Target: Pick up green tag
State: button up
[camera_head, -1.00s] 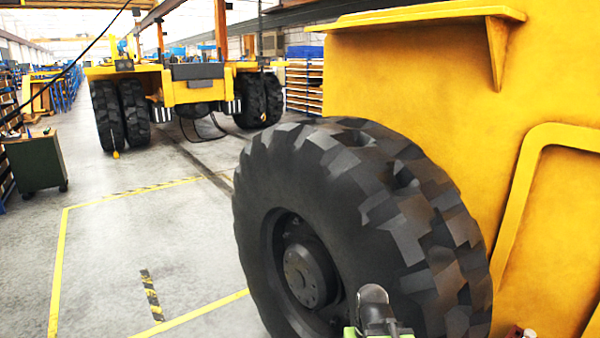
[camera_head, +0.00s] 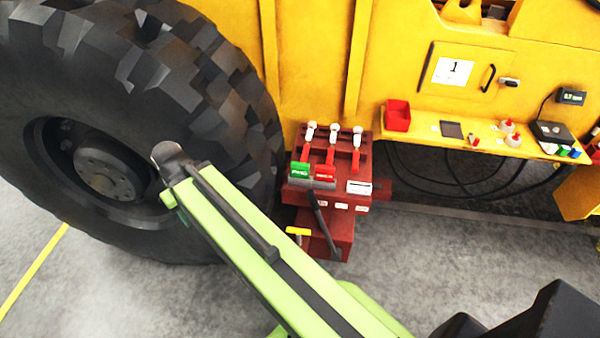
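The green tag (camera_head: 300,170) is a small plate with white lettering. It sits at the left front of a dark red block with levers (camera_head: 334,160), beside a similar red tag (camera_head: 325,173). My green arm (camera_head: 250,235) reaches from the lower right up to the left, in front of the big tyre and left of the block. The tag is not covered by it. No gripper fingers show, so I cannot see what my gripper holds.
A big black tyre (camera_head: 110,100) fills the left. A yellow machine wall (camera_head: 320,60) stands behind. On the right, a yellow shelf (camera_head: 430,128) carries a red bin (camera_head: 397,115), bottles and small items. Black hoses (camera_head: 450,175) hang below. Grey floor (camera_head: 440,260) is open in front.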

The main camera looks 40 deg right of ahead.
aim_at(298, 170)
jog(key=u, duration=1.15)
jog(key=k, duration=1.35)
jog(key=z, duration=0.5)
jog(key=i, duration=1)
jog(key=z, duration=0.05)
